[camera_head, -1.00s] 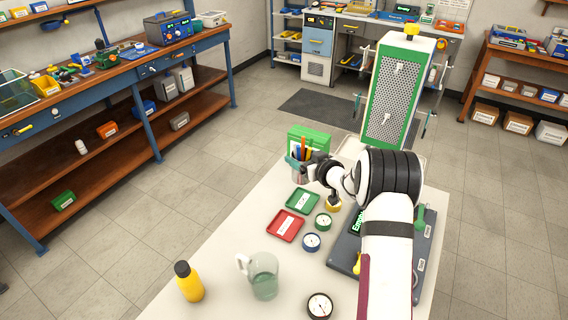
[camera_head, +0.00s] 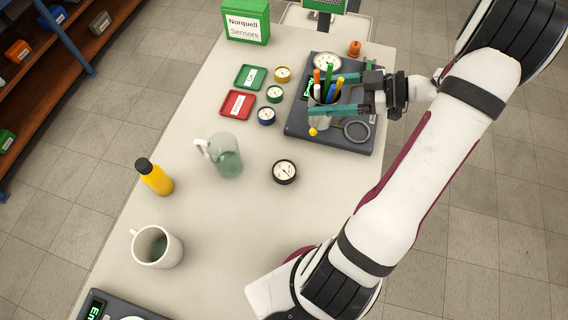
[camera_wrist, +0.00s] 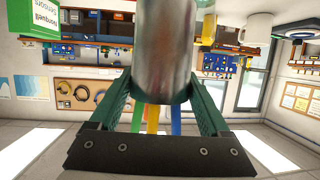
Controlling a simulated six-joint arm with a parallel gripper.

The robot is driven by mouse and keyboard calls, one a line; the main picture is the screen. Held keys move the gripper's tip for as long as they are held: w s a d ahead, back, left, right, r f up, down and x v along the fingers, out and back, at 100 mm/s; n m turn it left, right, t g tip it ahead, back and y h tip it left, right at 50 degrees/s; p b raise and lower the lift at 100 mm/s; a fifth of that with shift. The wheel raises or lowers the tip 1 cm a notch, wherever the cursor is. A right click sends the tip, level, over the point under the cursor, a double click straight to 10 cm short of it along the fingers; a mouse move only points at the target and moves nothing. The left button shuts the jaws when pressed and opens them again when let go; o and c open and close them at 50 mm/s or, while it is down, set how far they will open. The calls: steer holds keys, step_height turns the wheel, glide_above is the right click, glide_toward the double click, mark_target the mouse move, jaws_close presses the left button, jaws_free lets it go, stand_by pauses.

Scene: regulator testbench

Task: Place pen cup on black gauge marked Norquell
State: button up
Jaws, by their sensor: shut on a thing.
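The pen cup (camera_head: 321,108) is a metal cup holding several coloured pens. My gripper (camera_head: 340,96) is shut around it and holds it upright over the grey testbench board, and a yellow knob shows just below it. In the wrist view the metal cup (camera_wrist: 165,50) fills the space between the two teal fingers (camera_wrist: 162,95). The black gauge (camera_head: 285,171) has a black rim and white dial. It lies on the table, left of and nearer than the board, with nothing on it. Its marking is too small to read.
The testbench board (camera_head: 300,128) carries a round dial and a grey ring (camera_head: 357,130). Yellow, green and blue gauges lie by the green tray (camera_head: 250,77) and red tray (camera_head: 238,104). A glass pitcher (camera_head: 224,156), yellow bottle (camera_head: 154,177) and white mug (camera_head: 157,246) stand left.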

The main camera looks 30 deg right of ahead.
steer(key=s+a+r+n+g+y, duration=0.1)
steer(key=s+a+n+g+y, duration=0.15)
steer(key=s, duration=0.85)
steer(key=shift+h, duration=0.45)
steer(key=shift+w+a+f, duration=1.35)
steer(key=shift+a+f, duration=0.05)
steer(key=shift+f, duration=0.4)
steer(key=shift+w+a+f, duration=1.35)
steer(key=shift+a+f, duration=0.05)
steer(key=shift+f, duration=0.35)
steer(key=shift+w+a+f, duration=1.35)
steer(key=shift+a+f, duration=0.05)
steer(key=shift+f, duration=0.4)
steer(key=shift+f, duration=0.1)
